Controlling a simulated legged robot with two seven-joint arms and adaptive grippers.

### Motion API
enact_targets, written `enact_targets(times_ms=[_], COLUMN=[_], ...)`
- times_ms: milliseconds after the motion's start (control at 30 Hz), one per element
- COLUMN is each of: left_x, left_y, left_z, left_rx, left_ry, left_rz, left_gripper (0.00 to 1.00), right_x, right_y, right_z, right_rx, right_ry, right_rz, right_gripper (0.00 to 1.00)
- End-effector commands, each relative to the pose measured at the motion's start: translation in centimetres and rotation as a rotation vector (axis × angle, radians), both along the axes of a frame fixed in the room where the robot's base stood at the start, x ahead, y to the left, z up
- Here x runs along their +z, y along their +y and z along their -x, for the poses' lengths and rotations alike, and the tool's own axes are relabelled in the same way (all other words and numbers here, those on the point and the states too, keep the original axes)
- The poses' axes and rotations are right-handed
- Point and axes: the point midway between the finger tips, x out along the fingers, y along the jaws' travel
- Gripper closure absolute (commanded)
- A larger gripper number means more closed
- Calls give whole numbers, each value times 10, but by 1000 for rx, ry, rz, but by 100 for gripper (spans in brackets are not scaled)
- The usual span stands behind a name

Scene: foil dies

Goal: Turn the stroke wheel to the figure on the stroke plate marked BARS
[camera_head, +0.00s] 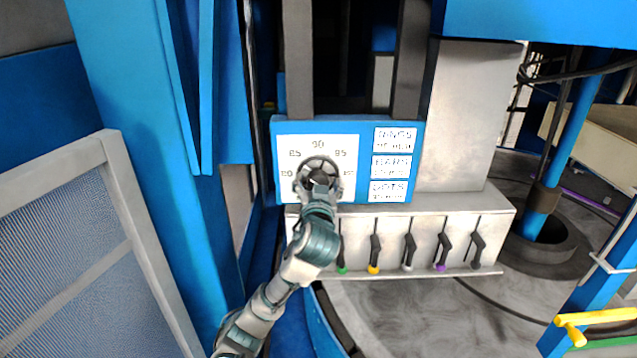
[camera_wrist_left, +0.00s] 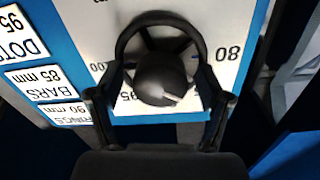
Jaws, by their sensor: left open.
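The black stroke wheel (camera_head: 317,162) sits on a white dial with figures from 80 to 100 on a blue panel. In the left wrist view the wheel (camera_wrist_left: 160,75) shows a pale mark on its hub, pointing down and right; the figure it faces is hidden. The BARS plate (camera_head: 391,167) reads 85 mm in the left wrist view (camera_wrist_left: 45,81). My left gripper (camera_head: 318,184) is at the wheel's lower part. Its open fingers (camera_wrist_left: 160,110) stand on either side of the wheel; contact is unclear. My right gripper is out of view.
The RINGS plate (camera_head: 395,139) and DOTS plate (camera_head: 389,191) sit above and below BARS. Several black levers with coloured tips (camera_head: 409,250) line the grey box under the panel. A blue post (camera_head: 150,130) and mesh gate (camera_head: 75,270) stand at left.

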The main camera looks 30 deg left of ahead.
Motion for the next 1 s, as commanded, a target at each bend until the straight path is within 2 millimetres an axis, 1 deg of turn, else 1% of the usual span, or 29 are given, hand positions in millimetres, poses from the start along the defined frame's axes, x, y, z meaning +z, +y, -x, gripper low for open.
enact_targets(times_ms=[33,67,100,167,200,267,400,633,900,933,967,1000], left_x=[0,0,0,0,0,0,0,0,0,0,0,0], left_y=[0,0,0,0,0,0,0,0,0,0,0,0], left_z=[0,0,0,0,0,0,0,0,0,0,0,0], left_rx=[0,0,0,0,0,0,0,1,0,0,0,0], left_ry=[0,0,0,0,0,0,7,72,74,74,74,74], left_rz=[0,0,0,0,0,0,-11,-116,-122,-122,-122,-122], left_gripper=[24,32,42,57,67,82,82,82,82,40,32,22], right_x=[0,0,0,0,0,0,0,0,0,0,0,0], right_y=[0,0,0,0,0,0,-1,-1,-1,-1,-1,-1], right_z=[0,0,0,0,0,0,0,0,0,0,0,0], right_rx=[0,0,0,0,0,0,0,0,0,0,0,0], right_ry=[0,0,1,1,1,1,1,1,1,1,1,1], right_rz=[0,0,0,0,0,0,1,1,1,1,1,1], right_gripper=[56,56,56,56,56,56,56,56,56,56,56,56])
